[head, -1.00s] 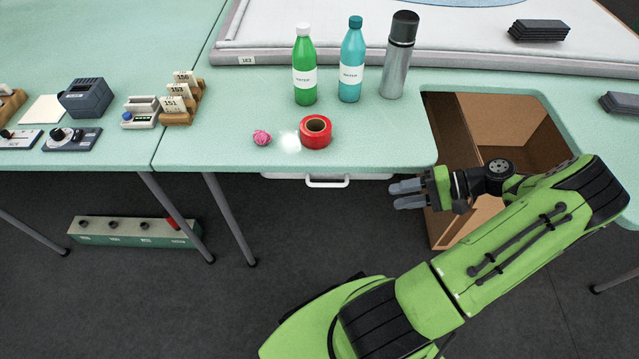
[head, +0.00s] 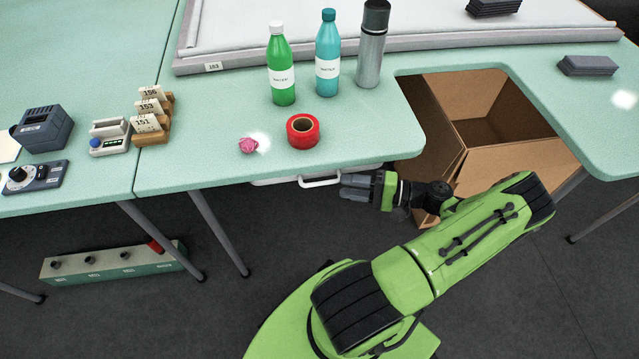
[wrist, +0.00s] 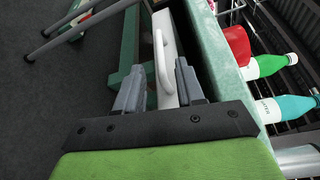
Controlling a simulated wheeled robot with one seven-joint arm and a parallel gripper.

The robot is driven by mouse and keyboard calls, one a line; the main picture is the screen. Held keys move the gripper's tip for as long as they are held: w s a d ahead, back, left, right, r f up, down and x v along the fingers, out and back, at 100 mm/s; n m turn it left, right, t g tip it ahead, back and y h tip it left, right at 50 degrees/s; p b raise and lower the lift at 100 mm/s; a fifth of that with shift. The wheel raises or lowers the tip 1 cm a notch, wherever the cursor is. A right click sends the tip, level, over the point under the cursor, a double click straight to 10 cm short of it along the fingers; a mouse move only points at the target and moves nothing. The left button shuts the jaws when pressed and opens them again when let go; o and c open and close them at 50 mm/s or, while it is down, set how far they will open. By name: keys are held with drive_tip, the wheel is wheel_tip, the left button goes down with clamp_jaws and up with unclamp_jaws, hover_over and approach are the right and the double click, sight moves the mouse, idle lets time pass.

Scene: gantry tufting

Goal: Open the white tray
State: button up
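The white tray (wrist: 168,30) is mounted under the front edge of the green table and looks closed. Its white handle (head: 320,182) sticks out in front, just left of my fingers in the head view. The handle also shows in the wrist view (wrist: 161,58), lying ahead between the lines of my two fingers. My gripper (head: 348,187) is at the table's front edge, level with the handle. In the wrist view the fingers (wrist: 158,82) are apart with a gap between them, and nothing is held. Much of the tray is hidden under the tabletop.
A red tape roll (head: 303,131), a pink crumpled ball (head: 248,145), a green bottle (head: 281,75), a teal bottle (head: 327,60) and a steel flask (head: 370,50) stand on the table above. An open cardboard box (head: 440,130) sits to the right. Table legs (head: 220,235) stand left.

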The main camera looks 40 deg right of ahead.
sight(322, 182)
drive_tip(key=b+x, duration=0.1)
drive_tip(key=x, duration=0.6)
drive_tip(key=shift+w+a, duration=0.15)
drive_tip(key=shift+w, duration=0.15)
clamp_jaws()
